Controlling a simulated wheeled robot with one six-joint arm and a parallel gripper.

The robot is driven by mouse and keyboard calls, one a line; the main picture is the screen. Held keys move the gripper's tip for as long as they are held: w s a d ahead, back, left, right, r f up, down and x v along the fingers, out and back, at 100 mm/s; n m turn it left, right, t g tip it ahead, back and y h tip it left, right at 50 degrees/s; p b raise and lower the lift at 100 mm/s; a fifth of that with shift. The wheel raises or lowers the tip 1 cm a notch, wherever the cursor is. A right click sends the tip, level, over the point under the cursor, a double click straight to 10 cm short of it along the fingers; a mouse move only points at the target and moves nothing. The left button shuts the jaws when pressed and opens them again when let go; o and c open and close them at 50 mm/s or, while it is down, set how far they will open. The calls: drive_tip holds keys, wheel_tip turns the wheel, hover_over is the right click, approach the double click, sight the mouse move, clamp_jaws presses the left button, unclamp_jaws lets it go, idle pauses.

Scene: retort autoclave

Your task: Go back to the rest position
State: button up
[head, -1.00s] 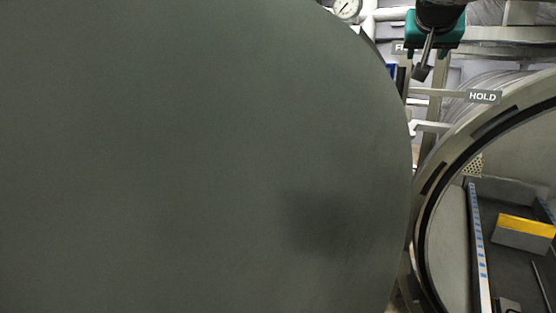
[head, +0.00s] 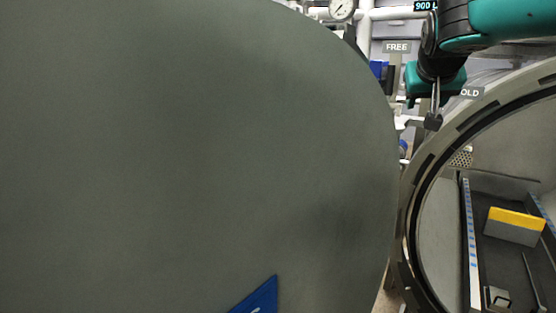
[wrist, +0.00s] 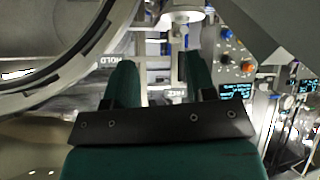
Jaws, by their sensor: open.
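My gripper (head: 433,121) hangs at the upper right of the head view, in front of the rim of the round vessel opening (head: 408,215). It partly covers the HOLD sign (head: 471,92). In the wrist view the two green fingers of my gripper (wrist: 163,75) stand apart with nothing held between them. The FREE sign (head: 397,47) shows just left of my arm in the head view. Both signs also appear upside down in the wrist view, HOLD (wrist: 117,60) on the left and FREE (wrist: 175,93) between the fingers.
A large grey-green disc (head: 180,150), probably the door, fills the left of the head view. Inside the vessel a yellow-topped grey block (head: 514,227) lies between rails (head: 470,240). A gauge (head: 342,8) is at the top. A panel with buttons (wrist: 235,50) is right in the wrist view.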

drive_tip(key=s+f+n+g+y, duration=0.2)
drive_tip(key=s+f+g+y, duration=0.35)
drive_tip(key=s+f, duration=1.95)
drive_tip(key=s+a+r+n+g+y, duration=0.1)
drive_tip(key=s+a+r+n+g, duration=0.1)
drive_tip(key=s+a, duration=0.3)
drive_tip(key=s+a+r+n+g+y, duration=0.1)
drive_tip(key=s+a+r+n, duration=0.3)
drive_tip(key=a, duration=0.6)
drive_tip(key=shift+s+a+r+n+g, duration=0.15)
drive_tip(key=shift+s+a+n+g, duration=0.1)
drive_tip(key=shift+s+n+g, duration=0.55)
drive_tip(key=shift+s+t+y, duration=0.15)
drive_tip(key=shift+t+y, duration=0.1)
drive_tip(key=shift+c, duration=0.8)
drive_tip(key=shift+a, duration=0.1)
